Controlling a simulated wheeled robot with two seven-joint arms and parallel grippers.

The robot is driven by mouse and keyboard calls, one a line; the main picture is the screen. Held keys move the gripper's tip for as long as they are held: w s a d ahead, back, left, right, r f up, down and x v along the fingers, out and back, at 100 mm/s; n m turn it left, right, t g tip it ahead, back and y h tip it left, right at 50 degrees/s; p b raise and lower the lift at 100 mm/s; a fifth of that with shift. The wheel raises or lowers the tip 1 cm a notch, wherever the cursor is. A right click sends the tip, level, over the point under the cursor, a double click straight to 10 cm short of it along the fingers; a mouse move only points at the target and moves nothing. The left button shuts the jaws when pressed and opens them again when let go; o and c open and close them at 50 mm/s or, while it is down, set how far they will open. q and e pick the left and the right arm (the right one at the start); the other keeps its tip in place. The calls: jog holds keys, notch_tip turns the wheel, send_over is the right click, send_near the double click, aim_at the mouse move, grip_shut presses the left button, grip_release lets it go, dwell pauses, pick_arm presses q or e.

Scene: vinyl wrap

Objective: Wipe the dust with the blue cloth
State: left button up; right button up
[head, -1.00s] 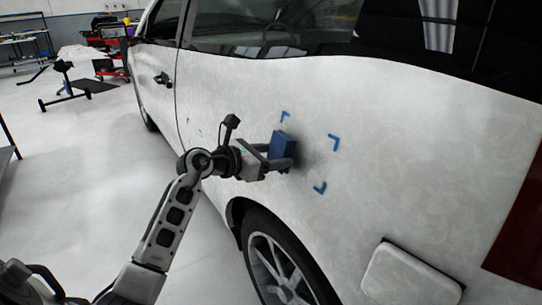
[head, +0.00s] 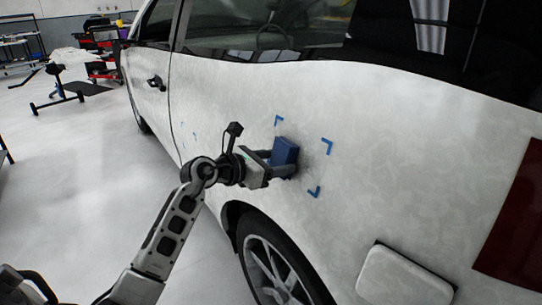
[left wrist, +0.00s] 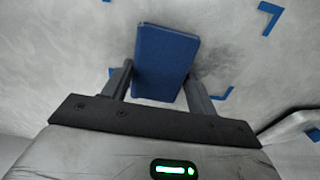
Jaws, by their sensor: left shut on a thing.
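My left gripper (head: 281,166) is shut on the blue cloth (head: 286,150), which looks like a folded block. It is held against or very near the white car side panel (head: 400,130), above the rear wheel; exact contact is hard to tell. Grey dust (head: 307,160) shows as a dark smudge just right of the cloth, inside blue corner marks (head: 327,146). In the left wrist view the cloth (left wrist: 165,60) stands between both fingers, with grey dust (left wrist: 218,58) to its right. The cloth hides part of the panel. My right gripper is out of view.
The rear wheel (head: 275,270) and a white fuel flap (head: 405,275) lie below the marked area. The car window (head: 270,30) is above. Stands and red carts (head: 103,65) are far left.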

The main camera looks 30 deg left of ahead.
pick_arm(q)
jog(key=shift+s+d+r+p, duration=0.1)
jog(key=shift+s+d+p, duration=0.15)
jog(key=shift+d, duration=0.15)
jog(key=shift+s+d+r+p, duration=0.1)
jog(key=shift+d+p, duration=0.15)
jog(key=shift+d, duration=0.1)
jog(key=shift+s+d+f, duration=0.15)
jog(key=shift+d, duration=0.25)
